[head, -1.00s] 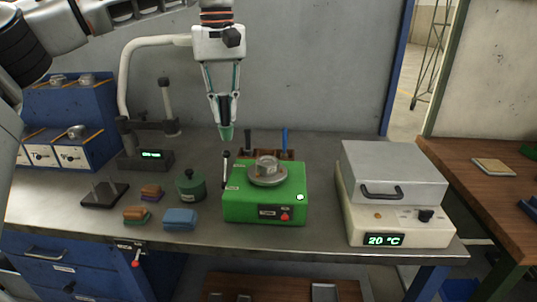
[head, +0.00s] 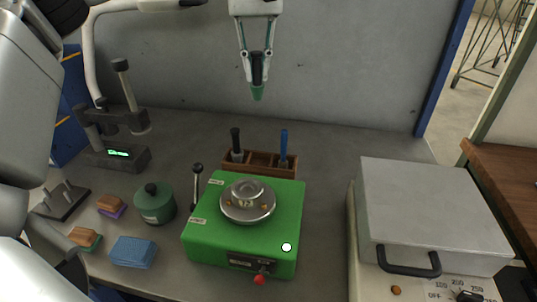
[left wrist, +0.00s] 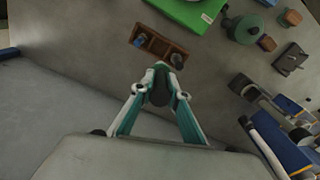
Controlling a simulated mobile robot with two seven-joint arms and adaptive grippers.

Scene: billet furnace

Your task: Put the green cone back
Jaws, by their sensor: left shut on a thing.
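The green cone (head: 257,93) points down from my left gripper (head: 258,58), which is shut on its dark upper part. It hangs in the air in front of the grey back wall, apart from the bench. A wooden rack (head: 228,168) stands on the bench behind the green machine, below the gripper in the head view. It holds a black-handled tool (head: 235,140) and a blue-handled tool (head: 284,145). My right gripper is not in view.
The green machine (head: 205,235) carries a round metal piece (head: 247,203) and has a lever (head: 196,183). A furnace with a grey lid (head: 430,205) stands at right. A green pot (head: 155,205), a blue block (head: 133,252) and a stand with display (head: 118,155) are at left.

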